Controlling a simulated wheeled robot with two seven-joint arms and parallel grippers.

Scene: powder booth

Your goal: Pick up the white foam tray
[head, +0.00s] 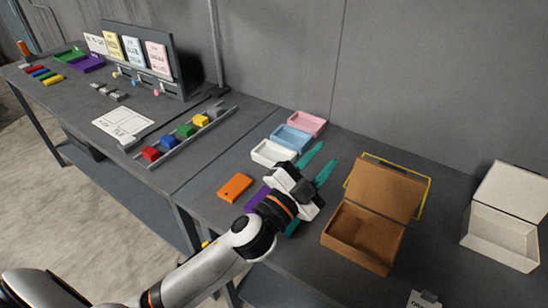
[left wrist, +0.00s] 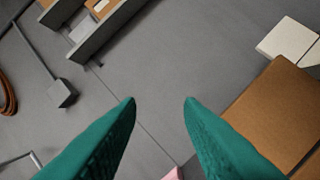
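The white foam tray (head: 270,153) is a shallow open tray on the near bench, at the near end of a short row with a blue tray (head: 292,138) and a pink tray (head: 307,123). My left gripper (head: 320,161) is to the right of the white tray in the head view, above the bench. Its teal fingers are spread, with nothing between them. In the left wrist view the open fingertips (left wrist: 161,101) show bare grey surface between them. The white tray is not recognisable there. My right gripper is not in view.
An open brown box (head: 362,238) stands right of the gripper, with an open white box (head: 499,238) beyond. An orange block (head: 235,187) and a purple item (head: 257,197) lie near my arm. A rail with coloured blocks (head: 185,131) is at left.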

